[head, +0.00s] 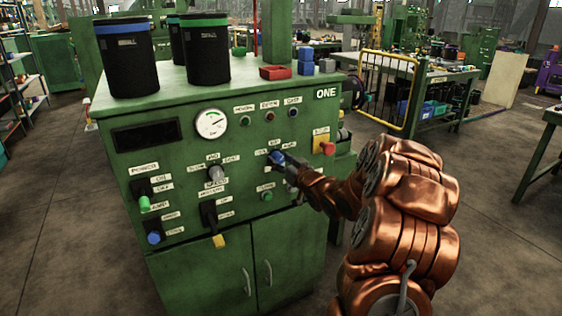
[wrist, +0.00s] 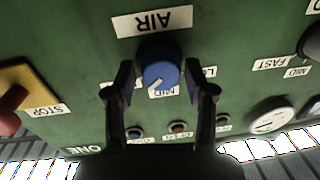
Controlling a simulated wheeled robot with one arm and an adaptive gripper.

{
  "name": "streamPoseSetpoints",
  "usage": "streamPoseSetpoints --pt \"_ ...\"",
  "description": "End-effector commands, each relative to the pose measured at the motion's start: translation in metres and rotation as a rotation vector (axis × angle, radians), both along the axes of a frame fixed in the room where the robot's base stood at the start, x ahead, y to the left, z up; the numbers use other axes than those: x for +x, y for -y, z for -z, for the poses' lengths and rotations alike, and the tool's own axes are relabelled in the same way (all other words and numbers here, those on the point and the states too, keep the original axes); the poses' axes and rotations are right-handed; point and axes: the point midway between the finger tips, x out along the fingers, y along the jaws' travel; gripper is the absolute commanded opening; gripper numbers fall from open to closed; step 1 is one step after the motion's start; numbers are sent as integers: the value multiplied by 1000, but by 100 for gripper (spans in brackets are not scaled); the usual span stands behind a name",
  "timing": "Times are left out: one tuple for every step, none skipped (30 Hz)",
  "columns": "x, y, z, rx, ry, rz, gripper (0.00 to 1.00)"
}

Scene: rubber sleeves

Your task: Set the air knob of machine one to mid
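Machine one (head: 325,94) is the green cabinet with a sloped control panel, marked ONE. Its air knob is blue and shows in the wrist view (wrist: 162,62) under the AIR label, which appears upside down there. The knob's white pointer mark aims down and left in that view, near the partly covered MID label (wrist: 160,93). In the head view the air knob (head: 277,156) sits right of the panel's middle. My gripper (wrist: 158,75) has its two black fingers open on either side of the knob, with narrow gaps; I see no clear contact.
A red stop button (head: 327,148) on a yellow plate is right of the knob. A grey speed knob (head: 215,172) is to the left, and a green button (head: 267,196) is below. Black bins (head: 128,60) and a red tray (head: 275,72) stand on top.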

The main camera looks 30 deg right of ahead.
Motion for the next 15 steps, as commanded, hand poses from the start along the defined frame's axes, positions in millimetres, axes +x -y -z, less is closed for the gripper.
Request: streamPoseSetpoints --pt "0 0 0 0 0 0 46" --pt "0 0 0 0 0 0 43" --pt "0 0 0 0 0 0 39" --pt "0 0 0 0 0 0 36" --pt "0 0 0 0 0 0 32" --pt "0 0 0 0 0 0 28" --pt "0 0 0 0 0 0 25" --pt "0 0 0 0 0 0 22" --pt "0 0 0 0 0 0 18" --pt "0 0 0 0 0 0 15" --pt "0 0 0 0 0 1 12" --pt "0 0 0 0 0 1 7" --pt "0 0 0 0 0 1 6" --pt "0 0 0 0 0 1 6" --pt "0 0 0 -2 0 1 6"
